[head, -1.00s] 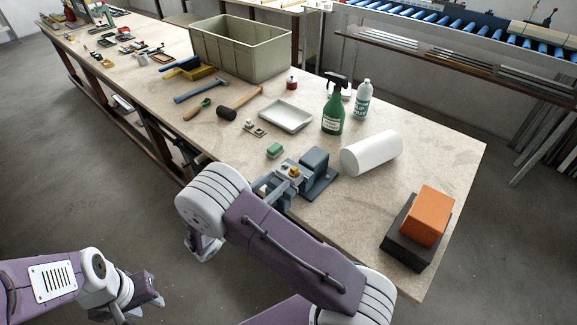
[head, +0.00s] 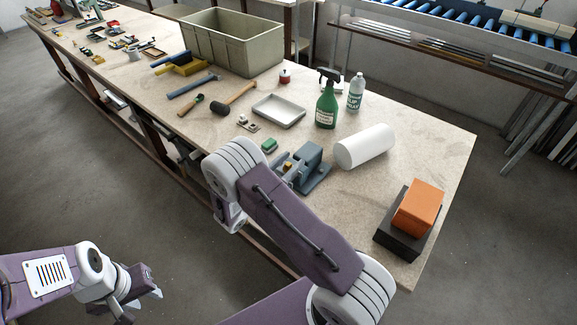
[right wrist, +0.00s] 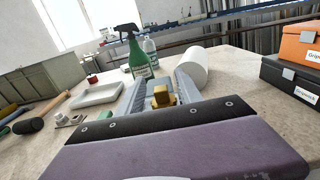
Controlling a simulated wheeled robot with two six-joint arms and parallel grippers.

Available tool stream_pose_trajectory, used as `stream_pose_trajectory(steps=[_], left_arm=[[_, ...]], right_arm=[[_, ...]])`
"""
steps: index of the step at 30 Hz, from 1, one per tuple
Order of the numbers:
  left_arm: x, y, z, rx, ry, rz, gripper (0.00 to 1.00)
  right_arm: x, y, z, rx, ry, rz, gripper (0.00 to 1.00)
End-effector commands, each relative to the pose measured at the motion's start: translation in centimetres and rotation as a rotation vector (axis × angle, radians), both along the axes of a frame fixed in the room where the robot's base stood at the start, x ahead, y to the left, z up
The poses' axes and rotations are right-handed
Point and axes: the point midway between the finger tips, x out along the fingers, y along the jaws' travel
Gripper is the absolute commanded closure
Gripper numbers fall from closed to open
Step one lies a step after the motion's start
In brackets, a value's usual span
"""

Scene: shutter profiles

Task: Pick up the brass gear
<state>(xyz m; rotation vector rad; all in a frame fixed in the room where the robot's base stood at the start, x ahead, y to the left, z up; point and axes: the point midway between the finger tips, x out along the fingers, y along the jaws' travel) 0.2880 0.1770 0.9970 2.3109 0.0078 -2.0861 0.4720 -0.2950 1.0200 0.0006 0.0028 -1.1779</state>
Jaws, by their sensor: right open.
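The brass gear (head: 289,166) is a small yellow piece at the blue-grey fixture (head: 312,158) near the bench's front edge. In the right wrist view the brass gear (right wrist: 162,97) shows in the middle, its lower part hidden by a purple and black part of mine. My right gripper (right wrist: 160,86) appears as pale grey fingers apart on either side of the gear; I cannot tell whether they touch it.
A green block (head: 269,145), a white tray (head: 279,111), a green spray bottle (head: 326,103) and a white roll (head: 364,146) stand around the fixture. An orange box (head: 418,206) sits on a black one at the right. Bare bench lies between roll and boxes.

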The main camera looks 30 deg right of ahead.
Motion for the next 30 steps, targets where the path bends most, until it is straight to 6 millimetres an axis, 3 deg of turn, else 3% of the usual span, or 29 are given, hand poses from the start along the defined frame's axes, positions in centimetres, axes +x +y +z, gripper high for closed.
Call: stream_pose_trajectory(steps=[2,3,7,19,26,30], left_arm=[[0.0,0.0,0.0,0.0,0.0,0.0,0.64],[0.0,0.0,0.0,0.0,0.0,0.0,0.64],[0.0,0.0,0.0,0.0,0.0,0.0,0.64],[0.0,0.0,-0.1,0.0,0.0,0.0,0.64],[0.0,0.0,-0.3,0.0,0.0,0.0,0.64],[0.0,0.0,-0.6,0.0,0.0,0.0,0.64]], right_arm=[[0.0,0.0,0.0,0.0,0.0,0.0,0.58],[0.0,0.0,0.0,0.0,0.0,0.0,0.64],[0.0,0.1,0.0,0.0,0.0,0.0,1.0],[0.0,0.1,0.4,0.0,-0.001,0.0,1.0],[0.0,0.1,3.8,0.001,-0.006,0.0,1.0],[-1.8,-2.1,5.6,-0.001,0.0,-0.004,1.0]])
